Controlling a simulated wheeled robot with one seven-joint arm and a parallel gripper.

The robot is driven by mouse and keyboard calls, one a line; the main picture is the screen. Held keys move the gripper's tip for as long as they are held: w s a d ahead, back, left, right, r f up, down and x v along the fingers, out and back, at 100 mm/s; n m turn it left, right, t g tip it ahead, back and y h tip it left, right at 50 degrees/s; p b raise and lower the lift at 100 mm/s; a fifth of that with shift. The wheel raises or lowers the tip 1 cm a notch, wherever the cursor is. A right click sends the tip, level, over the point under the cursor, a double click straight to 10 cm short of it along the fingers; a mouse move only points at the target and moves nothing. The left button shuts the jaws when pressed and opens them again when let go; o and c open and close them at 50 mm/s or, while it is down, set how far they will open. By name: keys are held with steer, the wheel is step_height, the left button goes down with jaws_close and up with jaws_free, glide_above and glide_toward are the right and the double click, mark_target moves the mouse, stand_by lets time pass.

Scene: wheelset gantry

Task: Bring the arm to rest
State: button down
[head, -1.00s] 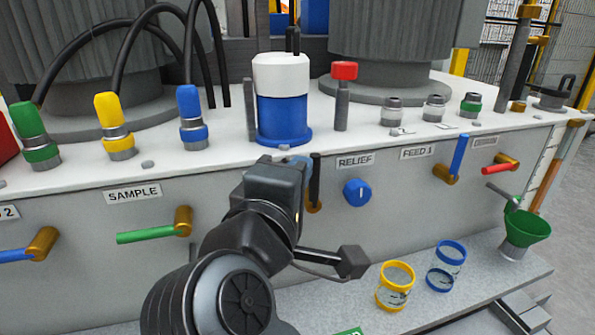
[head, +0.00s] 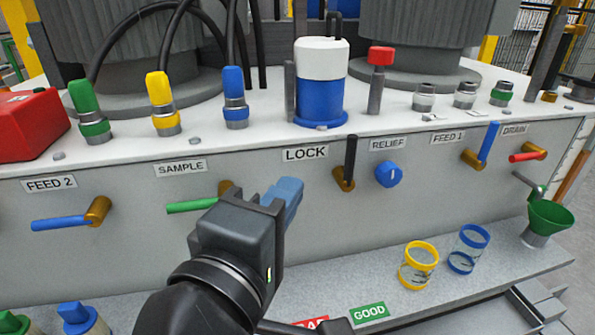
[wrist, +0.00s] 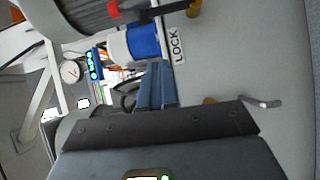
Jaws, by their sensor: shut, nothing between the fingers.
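My gripper (head: 284,193) is in the middle of the head view, in front of the grey panel between the SAMPLE and LOCK labels. Its blue-grey fingers are together with nothing between them. The fingers also show in the wrist view (wrist: 157,84), pointing toward the LOCK label (wrist: 178,45). My dark wrist and forearm reach up from the bottom of the head view and hide part of the panel and the shelf. The black LOCK lever (head: 350,158) stands upright to the right of my gripper, apart from it.
The blue and white cylinder (head: 320,95) stands on the deck above. The green SAMPLE lever (head: 190,206) is close to the left of my wrist. A yellow-rimmed jar (head: 418,266), a blue-rimmed jar (head: 467,250) and a green funnel (head: 549,218) stand on the shelf at right.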

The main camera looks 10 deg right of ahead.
steer(key=shift+s+a, duration=0.2)
steer(key=shift+s, duration=0.2)
steer(key=s+d+f+n+t+h, duration=0.15)
steer(key=s+d+n+t, duration=0.4)
steer(key=n, duration=0.75)
steer(key=s+d+f+n+t+h, duration=0.1)
steer(key=s+d+f+n+t, duration=0.1)
steer(key=s+d+n, duration=0.8)
steer(key=s+f+m+g+y, duration=0.4)
steer(key=s+f+m+y, duration=0.25)
steer(key=m, duration=1.05)
steer(key=s+f+m+g+y, duration=0.3)
steer(key=s+f+m+y, duration=0.4)
steer(key=m, duration=1)
step_height(320, 180, up, 27)
steer(key=h+p, duration=0.1)
steer(key=p, duration=2.7)
steer(key=shift+s+d+f, duration=0.2)
steer(key=shift+s, duration=0.25)
